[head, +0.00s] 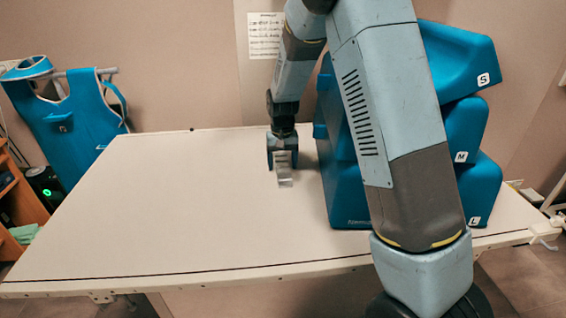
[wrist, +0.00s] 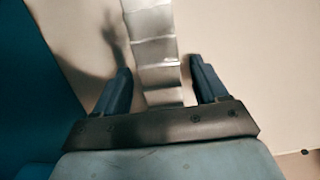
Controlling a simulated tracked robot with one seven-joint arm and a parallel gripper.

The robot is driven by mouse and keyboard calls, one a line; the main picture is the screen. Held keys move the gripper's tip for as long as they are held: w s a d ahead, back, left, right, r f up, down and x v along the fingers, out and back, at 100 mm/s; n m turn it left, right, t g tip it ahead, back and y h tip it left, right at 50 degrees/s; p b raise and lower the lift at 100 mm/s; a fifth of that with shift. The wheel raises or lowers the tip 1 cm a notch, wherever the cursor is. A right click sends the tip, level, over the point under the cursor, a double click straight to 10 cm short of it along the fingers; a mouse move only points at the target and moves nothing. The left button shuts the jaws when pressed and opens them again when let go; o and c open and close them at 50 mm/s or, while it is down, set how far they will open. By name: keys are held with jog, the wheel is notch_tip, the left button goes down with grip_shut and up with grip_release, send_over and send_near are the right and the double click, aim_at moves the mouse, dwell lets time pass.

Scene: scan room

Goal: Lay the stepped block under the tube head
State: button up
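The stepped block (head: 284,176) is a narrow silvery metal piece with several steps. It shows on the pale table (head: 190,190) at my gripper (head: 283,158), left of the blue wedge cushions. In the wrist view the block (wrist: 155,50) runs from the top edge down between the two dark fingers of my gripper (wrist: 161,85). The fingers stand apart, one on each side of it, with a narrow gap on both sides. The block's near end is hidden close to the gripper's palm. I cannot see the tube head in either view.
Blue cushions marked S, M and L (head: 476,190) are stacked at the table's right, close beside my gripper, partly behind my arm. They also fill the wrist view's left side (wrist: 30,90). The table's left is clear. A blue apron (head: 70,122) hangs behind on the left.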

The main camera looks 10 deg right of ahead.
aim_at(282, 164)
jog(key=shift+r, duration=0.1)
notch_tip(282, 164, up, 12)
dwell(0.6)
